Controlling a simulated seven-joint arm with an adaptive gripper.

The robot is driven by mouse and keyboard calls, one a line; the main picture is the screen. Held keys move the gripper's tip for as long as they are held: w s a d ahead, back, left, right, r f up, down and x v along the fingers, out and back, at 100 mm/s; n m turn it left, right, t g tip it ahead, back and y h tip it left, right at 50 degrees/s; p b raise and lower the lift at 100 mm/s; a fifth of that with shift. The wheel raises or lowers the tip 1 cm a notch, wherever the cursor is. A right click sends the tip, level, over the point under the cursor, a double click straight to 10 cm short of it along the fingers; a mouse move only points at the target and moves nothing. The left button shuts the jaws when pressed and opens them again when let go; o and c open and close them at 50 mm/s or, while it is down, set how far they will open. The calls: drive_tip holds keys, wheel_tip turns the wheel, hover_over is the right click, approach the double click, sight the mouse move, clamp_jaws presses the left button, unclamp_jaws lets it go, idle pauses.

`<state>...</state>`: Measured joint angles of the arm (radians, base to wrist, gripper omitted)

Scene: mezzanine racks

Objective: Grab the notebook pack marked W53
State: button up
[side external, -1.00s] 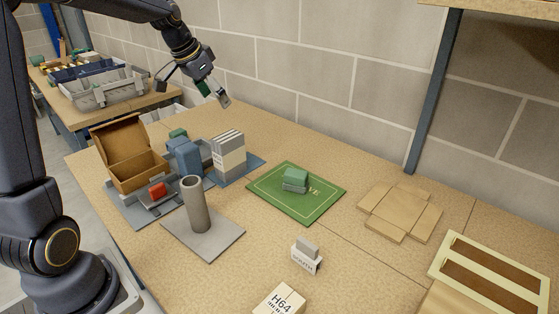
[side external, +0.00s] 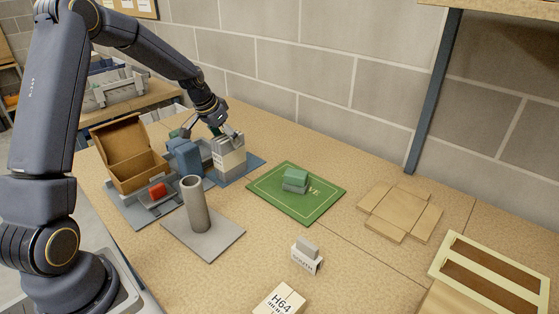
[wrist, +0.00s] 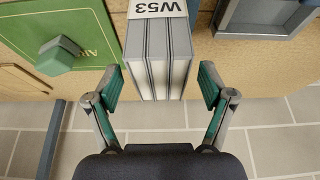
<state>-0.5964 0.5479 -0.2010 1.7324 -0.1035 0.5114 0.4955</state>
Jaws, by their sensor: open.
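The notebook pack marked W53 (wrist: 158,45) is a grey and white bundle with a white label reading W53, upside down in the wrist view. In the side external view the pack (side external: 230,162) stands upright on a blue-grey base. My gripper (wrist: 161,84) is open, with one green-padded finger on each side of the pack and a visible gap on both sides. In the side external view my gripper (side external: 226,136) is at the top of the pack and hides part of it.
Blue blocks (side external: 185,158) and an open cardboard box (side external: 121,162) stand left of the pack. A grey tube (side external: 195,205) stands in front. A green mat (side external: 323,205) with a green block (side external: 296,177) lies right. A block wall (side external: 300,85) runs behind.

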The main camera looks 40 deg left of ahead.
drive_tip(key=x, duration=0.3)
drive_tip(key=shift+w+f, duration=0.1)
drive_tip(key=shift+w, duration=0.1)
drive_tip(key=shift+c, duration=0.3)
clamp_jaws()
